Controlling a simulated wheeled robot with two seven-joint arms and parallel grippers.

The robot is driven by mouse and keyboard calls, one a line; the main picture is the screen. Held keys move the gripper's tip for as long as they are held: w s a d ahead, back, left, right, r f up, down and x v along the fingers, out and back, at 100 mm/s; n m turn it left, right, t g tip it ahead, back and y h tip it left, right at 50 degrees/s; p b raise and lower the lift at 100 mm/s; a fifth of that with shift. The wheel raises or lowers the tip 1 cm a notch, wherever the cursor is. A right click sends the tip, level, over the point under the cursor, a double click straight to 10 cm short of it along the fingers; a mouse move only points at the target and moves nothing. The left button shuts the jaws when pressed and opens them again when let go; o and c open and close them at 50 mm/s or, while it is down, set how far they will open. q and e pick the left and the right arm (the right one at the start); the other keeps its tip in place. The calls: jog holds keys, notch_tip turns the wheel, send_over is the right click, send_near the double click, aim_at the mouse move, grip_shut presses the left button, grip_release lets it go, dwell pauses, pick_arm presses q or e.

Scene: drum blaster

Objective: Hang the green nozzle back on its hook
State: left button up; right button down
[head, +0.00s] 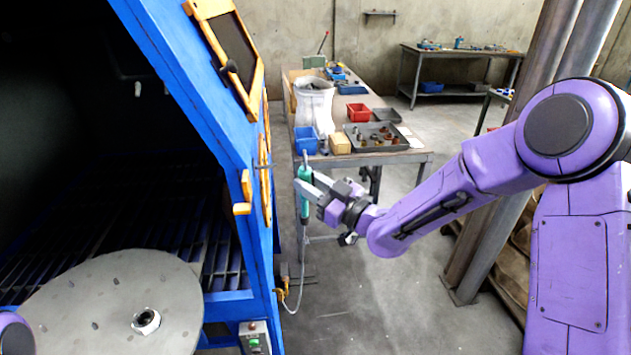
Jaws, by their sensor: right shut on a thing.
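The green nozzle (304,193) is upright in my right gripper (306,188), in the middle of the head view. The gripper's fingers are shut around the nozzle's body, and it is held in the air to the right of the blue cabinet (262,225). A thin grey hose (303,262) hangs from the nozzle's lower end and curves to a brass fitting low on the cabinet's side. I cannot make out the hook clearly. Only a small purple part of my left arm shows at the bottom left corner; its gripper is out of the picture.
A workbench (420,157) stands behind the nozzle, with a blue bin (306,140), a red bin (358,112), a white sack (314,105) and a tray of parts (352,141). The dark cabinet opening with a round metal disc (110,305) is at left. A steel post (490,230) stands at right.

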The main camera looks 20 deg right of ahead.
jog(key=shift+w+a+f, duration=0.1)
jog(key=shift+w+a, duration=0.15)
jog(key=shift+a, duration=0.25)
jog(key=shift+w+a+f, duration=0.1)
jog(key=shift+w+a, duration=0.1)
jog(key=shift+a, duration=0.25)
jog(key=shift+w+a+f+b, duration=0.25)
jog(key=shift+a, duration=0.65)
jog(key=shift+w+a+f+b, duration=0.2)
jog(key=shift+a+b, duration=0.1)
jog(key=shift+a, duration=0.55)
jog(key=shift+w+a+f+b, duration=0.25)
jog(key=shift+a, duration=0.65)
jog(key=c, duration=0.8)
grip_release()
jog(key=shift+d, duration=0.15)
jog(key=shift+s, duration=0.1)
